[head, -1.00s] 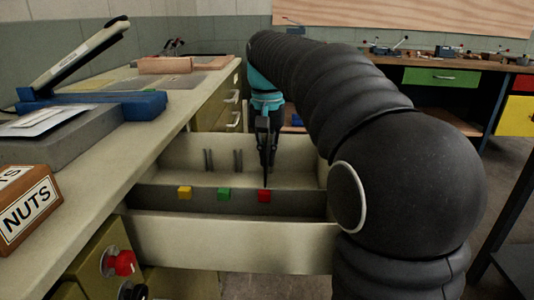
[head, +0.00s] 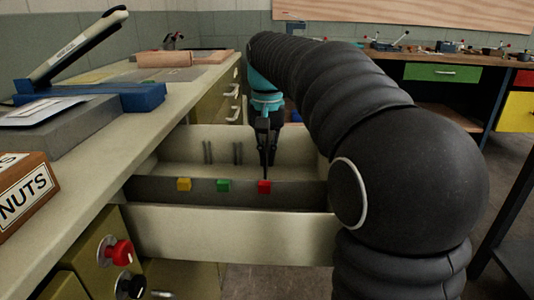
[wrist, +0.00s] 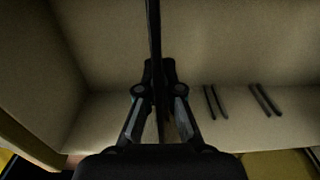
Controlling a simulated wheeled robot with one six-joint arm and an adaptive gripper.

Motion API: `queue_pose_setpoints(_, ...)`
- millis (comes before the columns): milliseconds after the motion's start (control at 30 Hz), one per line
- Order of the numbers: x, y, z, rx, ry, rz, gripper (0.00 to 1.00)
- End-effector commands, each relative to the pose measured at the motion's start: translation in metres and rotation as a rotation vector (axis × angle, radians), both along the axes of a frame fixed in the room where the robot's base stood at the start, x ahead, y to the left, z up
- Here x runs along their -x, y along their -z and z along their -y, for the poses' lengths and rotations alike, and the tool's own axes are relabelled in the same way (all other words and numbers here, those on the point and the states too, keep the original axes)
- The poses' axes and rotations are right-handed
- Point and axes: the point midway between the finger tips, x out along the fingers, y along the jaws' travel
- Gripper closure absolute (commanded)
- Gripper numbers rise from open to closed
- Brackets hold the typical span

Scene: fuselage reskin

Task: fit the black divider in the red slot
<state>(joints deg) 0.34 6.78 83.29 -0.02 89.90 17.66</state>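The black divider (wrist: 153,28) shows edge-on as a thin dark strip in the wrist view. My gripper (wrist: 158,100) is shut on it, with the fingers close on either side. In the head view my gripper (head: 266,140) points down into the open drawer (head: 235,236). The thin dark divider (head: 266,168) hangs upright below it, its lower end close to the red marker (head: 264,187). I cannot tell whether it touches there. The far-wall rails behind the gripper are hidden in the head view.
A green marker (head: 223,186) and a yellow marker (head: 184,185) sit left of the red one. Two rail pairs (head: 208,153) (head: 238,153) stand on the far wall. The bench (head: 125,165) with a NUTS box (head: 24,190) borders the drawer on the left.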

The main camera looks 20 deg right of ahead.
Motion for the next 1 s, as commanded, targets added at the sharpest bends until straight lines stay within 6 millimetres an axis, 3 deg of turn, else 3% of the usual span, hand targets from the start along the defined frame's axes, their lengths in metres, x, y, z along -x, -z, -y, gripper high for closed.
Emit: queue_pose_setpoints(1000,0.0,0.022,0.0,0.0,0.0,0.0,1.0)
